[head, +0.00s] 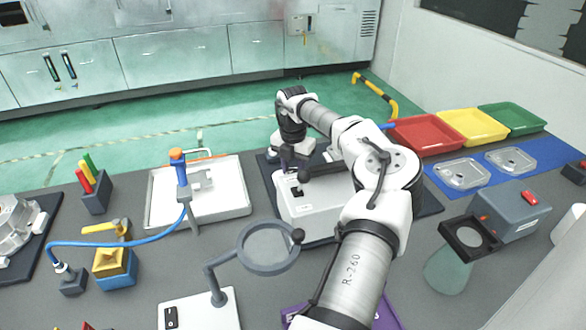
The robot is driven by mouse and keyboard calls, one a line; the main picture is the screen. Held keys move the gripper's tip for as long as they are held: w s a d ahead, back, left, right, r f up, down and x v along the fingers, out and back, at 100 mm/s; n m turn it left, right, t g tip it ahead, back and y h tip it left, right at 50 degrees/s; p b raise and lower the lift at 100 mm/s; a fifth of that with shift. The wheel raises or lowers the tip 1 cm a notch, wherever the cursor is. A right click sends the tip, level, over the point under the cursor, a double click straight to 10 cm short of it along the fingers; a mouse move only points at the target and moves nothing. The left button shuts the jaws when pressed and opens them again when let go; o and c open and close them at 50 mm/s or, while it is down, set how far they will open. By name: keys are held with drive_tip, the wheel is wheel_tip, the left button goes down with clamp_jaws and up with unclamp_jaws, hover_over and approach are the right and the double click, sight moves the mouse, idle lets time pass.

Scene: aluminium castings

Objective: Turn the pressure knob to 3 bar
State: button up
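A white box-shaped unit (323,205) stands on a dark mat in the middle of the bench, partly hidden by my arm. Small dark parts show on its top and front; I cannot make out a pressure knob, a scale or a bar reading. My gripper (287,166) points down at the back left of this unit, close to its top. Whether it touches anything there is not clear. Its fingers are small, dark and partly blended with the dark parts, so their opening cannot be seen.
A magnifier (268,247) stands in front of the unit. A white tray (232,205) and a blue hose (120,243) lie left. Red (427,139), yellow (466,129) and green (511,120) trays stand back right. A grey device (515,212) stands right.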

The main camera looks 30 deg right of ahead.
sight(293, 171)
idle(0.5)
drive_tip(key=o, duration=1)
drive_tip(key=shift+c, duration=0.2)
wheel_tip(293, 171, up, 14)
drive_tip(key=b, duration=0.3)
